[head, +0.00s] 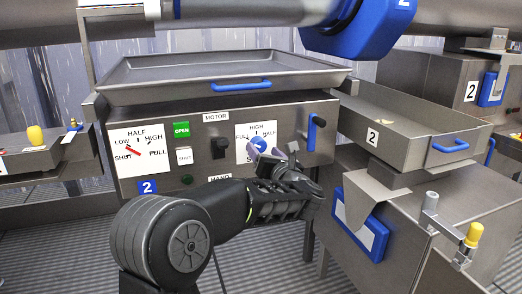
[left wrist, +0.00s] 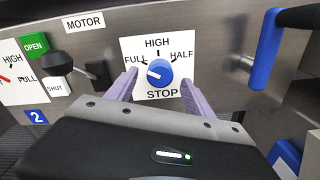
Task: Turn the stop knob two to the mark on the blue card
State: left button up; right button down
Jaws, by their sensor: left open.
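The blue round knob (left wrist: 159,72) sits on a white card (left wrist: 185,42) marked FULL, HIGH, HALF and STOP, on the metal panel. Its white pointer mark points left and slightly down, below the FULL label. In the head view the knob (head: 258,145) is partly hidden by my gripper. My left gripper (head: 264,155) is in front of the knob, open. In the left wrist view its two purple fingers (left wrist: 159,80) stand on either side of the knob's lower part; I cannot tell whether they touch it. My right gripper is not in view.
A black switch (head: 219,147) under MOTOR and a red lever on a dial card (head: 136,150) are left of the knob. A blue vertical handle (head: 312,132) is close on the right. A blue-framed card (head: 360,224) hangs on the right-hand box. A tray (head: 215,68) overhangs the panel.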

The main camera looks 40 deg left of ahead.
aim_at(260, 147)
pick_arm(q)
jog(key=shift+x, duration=1.5)
jog(key=shift+c, duration=0.4)
grip_shut()
